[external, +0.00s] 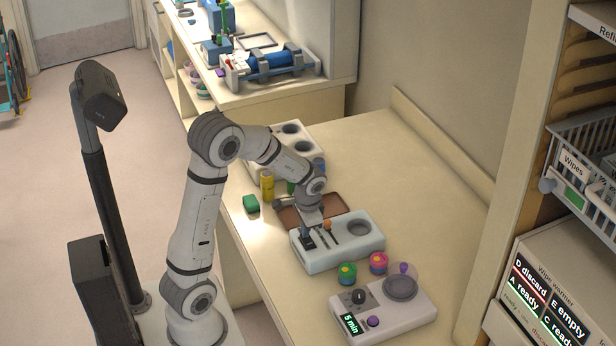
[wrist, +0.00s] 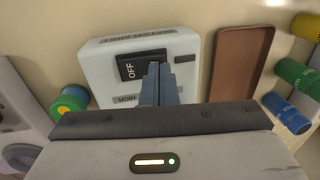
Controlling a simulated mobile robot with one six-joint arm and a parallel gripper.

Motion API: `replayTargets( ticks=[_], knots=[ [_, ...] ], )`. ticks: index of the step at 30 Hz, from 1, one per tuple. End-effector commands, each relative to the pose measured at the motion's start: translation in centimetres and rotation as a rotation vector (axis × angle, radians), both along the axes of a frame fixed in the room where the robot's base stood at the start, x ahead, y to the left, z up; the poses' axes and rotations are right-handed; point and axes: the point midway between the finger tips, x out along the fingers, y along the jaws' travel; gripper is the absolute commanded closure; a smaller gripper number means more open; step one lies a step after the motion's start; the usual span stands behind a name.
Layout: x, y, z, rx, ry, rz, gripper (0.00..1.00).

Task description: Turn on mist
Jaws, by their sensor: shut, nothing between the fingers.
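The mist unit is a pale box (external: 345,258) on the counter, with a round recess at its right end and dark and orange marks on top. In the wrist view its top (wrist: 98,62) carries an upside-down label that seems to read water mist, and a smaller one reading HIGH. A black switch or panel (wrist: 128,68) on it reads OFF. My gripper (external: 306,236) is at the unit's left end. In the wrist view my gripper's fingers (wrist: 158,72) are shut and empty, overlapping the black panel's lower right part. I cannot tell whether they touch it.
A brown tray (wrist: 243,60) lies close beside the unit. The counter's right side (external: 440,190) is clear.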

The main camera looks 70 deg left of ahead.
Motion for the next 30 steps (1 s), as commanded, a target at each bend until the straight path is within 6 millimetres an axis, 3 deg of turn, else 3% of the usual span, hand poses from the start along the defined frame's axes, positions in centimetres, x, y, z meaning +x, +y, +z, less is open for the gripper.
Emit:
replayTargets(
  ticks=[18,30],
  knots=[
    [0.0,0.2,-0.5,0.0,0.0,0.0,1.0],
    [0.0,-1.2,0.1,0.0,0.0,0.0,1.0]
  ],
)
